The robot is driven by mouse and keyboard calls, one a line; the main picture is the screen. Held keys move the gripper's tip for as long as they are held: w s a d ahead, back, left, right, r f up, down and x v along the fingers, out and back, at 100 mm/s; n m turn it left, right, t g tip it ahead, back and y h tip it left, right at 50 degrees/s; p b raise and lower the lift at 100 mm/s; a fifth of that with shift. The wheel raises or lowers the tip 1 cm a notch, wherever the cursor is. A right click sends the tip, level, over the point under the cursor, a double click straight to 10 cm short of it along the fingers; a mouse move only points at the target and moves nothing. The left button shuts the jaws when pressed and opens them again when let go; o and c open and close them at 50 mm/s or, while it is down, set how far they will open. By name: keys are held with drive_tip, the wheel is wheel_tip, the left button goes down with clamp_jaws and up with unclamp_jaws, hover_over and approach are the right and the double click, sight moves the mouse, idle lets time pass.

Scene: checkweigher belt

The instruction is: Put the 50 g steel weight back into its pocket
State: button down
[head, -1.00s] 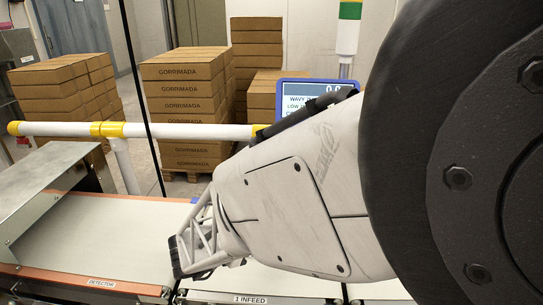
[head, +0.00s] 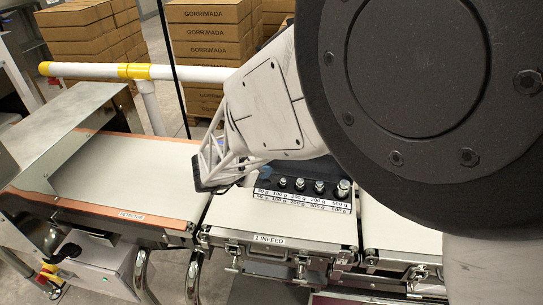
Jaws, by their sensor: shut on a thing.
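My gripper (head: 212,172) is partly seen at the end of my pale arm, above the left side of the infeed belt, left of the weight block. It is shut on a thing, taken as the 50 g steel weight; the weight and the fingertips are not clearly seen. The dark weight block (head: 262,171) has a white label strip (head: 302,202) reading 50 g, 100 g, 200 g, 200 g and 500 g. Several steel weights (head: 319,187) stand upright in it, the tallest (head: 343,189) at the right. No weight shows above the 50 g label at the left end.
The infeed belt (head: 270,220) lies in front of the block, with clear room. The detector belt (head: 120,170) and a metal hood (head: 75,130) are at the left. A white and yellow rail (head: 190,73) runs behind, with stacked cartons (head: 205,45) beyond. My arm covers the right.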

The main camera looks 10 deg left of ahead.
sight(263, 187)
drive_tip(key=shift+f, duration=1.7)
drive_tip(key=shift+f, duration=0.3)
drive_tip(key=c, duration=1.1)
unclamp_jaws()
drive_tip(key=shift+c, duration=0.2)
drive_tip(key=shift+o, duration=0.3)
drive_tip(key=shift+s+r, duration=0.15)
drive_tip(key=shift+r, duration=0.05)
drive_tip(key=v, duration=1.2)
